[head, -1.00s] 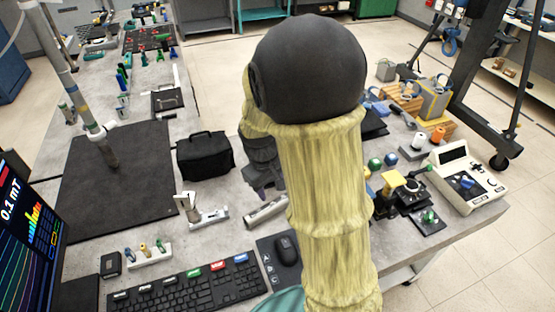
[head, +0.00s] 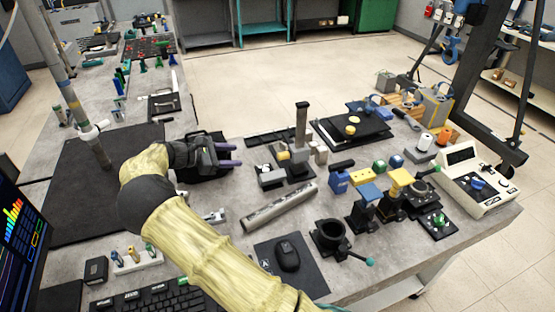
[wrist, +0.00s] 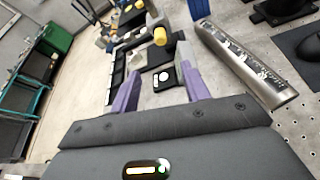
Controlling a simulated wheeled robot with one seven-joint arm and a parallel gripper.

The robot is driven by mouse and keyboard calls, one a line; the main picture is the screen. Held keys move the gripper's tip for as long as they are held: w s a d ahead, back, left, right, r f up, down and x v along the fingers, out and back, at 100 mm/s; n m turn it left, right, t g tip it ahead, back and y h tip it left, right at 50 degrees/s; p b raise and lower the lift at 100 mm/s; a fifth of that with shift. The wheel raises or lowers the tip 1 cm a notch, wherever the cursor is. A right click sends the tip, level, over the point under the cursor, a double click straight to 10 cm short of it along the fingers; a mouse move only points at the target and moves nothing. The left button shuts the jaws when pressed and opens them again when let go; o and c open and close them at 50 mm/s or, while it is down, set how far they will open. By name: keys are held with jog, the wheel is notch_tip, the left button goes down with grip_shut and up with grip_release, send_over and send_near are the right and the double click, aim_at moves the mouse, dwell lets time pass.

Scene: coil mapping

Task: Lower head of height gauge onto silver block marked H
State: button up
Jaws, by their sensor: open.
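The height gauge (head: 301,125) stands on the bench in the head view, with an upright grey column, a dark base and a yellow knob (head: 283,155) on its near left side. It also shows in the wrist view (wrist: 182,40), beyond the fingertips. A small silver block (head: 270,178) sits at the left of its base.
A long silver bar (head: 278,207) lies in front of the gauge. A black tray (head: 350,132) with yellow pieces is behind right. Blue and yellow fixtures (head: 366,195) and a black round holder (head: 330,237) stand to the right. A mouse (head: 287,255) lies on its mat.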

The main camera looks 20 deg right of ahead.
aim_at(278, 156)
jog(key=shift+d, duration=0.1)
jog(key=p+x, duration=0.2)
jog(key=x, duration=1.5)
jog(key=shift+d+f, duration=0.15)
jog(key=shift+f, duration=0.05)
grip_shut()
